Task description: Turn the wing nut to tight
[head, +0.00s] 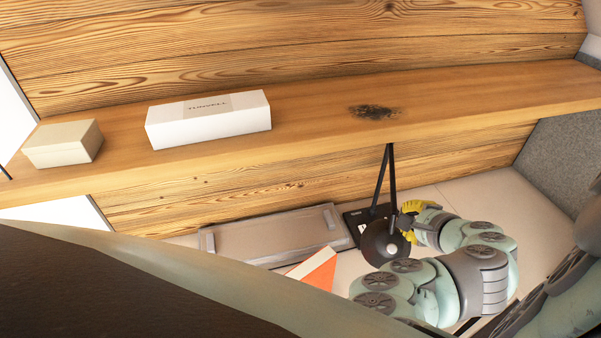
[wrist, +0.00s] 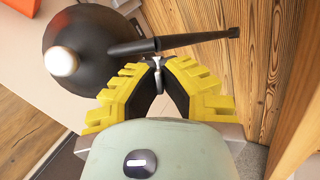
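A black lamp with a round shade (head: 378,246) and thin arms (head: 385,180) stands below the wooden shelf. In the wrist view its dark shade (wrist: 85,40) and a black rod (wrist: 185,41) fill the upper part. A small metallic wing nut (wrist: 158,76) sits just below the rod. My gripper (wrist: 160,70) has yellow ridged fingers with dark pads, and their tips close in on the wing nut from both sides. In the head view my gripper (head: 408,212) is at the right of the lamp shade; the wing nut is too small to tell there.
A wooden shelf (head: 300,120) runs above the lamp, bearing a long white box (head: 208,122) and a small beige box (head: 63,144). A grey tray (head: 270,240) and an orange-and-white object (head: 315,268) lie left of the lamp. A plank wall (wrist: 262,70) is close at the right.

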